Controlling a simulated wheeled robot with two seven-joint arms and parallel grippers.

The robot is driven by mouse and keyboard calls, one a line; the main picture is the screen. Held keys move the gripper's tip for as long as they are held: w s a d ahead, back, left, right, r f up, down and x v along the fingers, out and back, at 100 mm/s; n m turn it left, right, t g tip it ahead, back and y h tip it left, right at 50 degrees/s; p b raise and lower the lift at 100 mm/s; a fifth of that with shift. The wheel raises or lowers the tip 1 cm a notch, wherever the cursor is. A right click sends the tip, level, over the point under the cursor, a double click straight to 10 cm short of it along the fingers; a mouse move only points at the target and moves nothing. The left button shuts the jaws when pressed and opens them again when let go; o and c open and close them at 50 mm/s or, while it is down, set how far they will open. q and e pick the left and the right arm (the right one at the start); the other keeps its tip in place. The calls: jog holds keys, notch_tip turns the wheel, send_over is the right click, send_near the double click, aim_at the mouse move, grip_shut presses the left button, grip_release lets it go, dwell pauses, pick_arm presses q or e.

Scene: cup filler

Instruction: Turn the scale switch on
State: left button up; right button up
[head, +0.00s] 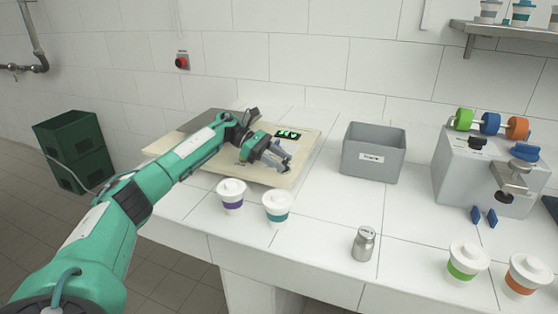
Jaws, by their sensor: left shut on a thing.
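The scale (305,148) is a wide, flat, cream-coloured slab at the back left of the counter, with a grey plate at its far left. Its small dark display (288,134) shows lit green signs. My left gripper (283,165) reaches in from the left and is low over the scale's front right part, just in front of the display. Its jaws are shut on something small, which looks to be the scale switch. The jaws hide the switch, so its position cannot be seen. My right gripper is not in view.
A purple-banded cup (231,196) and a teal-banded cup (277,208) stand close in front of the scale. A grey bin (373,153), a metal jar (363,243) and a grey machine (480,175) are to the right. A red button (182,60) is on the wall.

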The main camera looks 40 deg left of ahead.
pick_arm(q)
jog(key=o, duration=1)
jog(key=shift+r, duration=0.1)
jog(key=shift+a, duration=0.3)
jog(key=b+v, duration=0.1)
jog(key=v, duration=1)
jog(key=shift+a+r, duration=0.15)
jog(key=shift+a, duration=0.1)
jog(key=shift+v, duration=0.8)
jog(key=shift+s, duration=0.1)
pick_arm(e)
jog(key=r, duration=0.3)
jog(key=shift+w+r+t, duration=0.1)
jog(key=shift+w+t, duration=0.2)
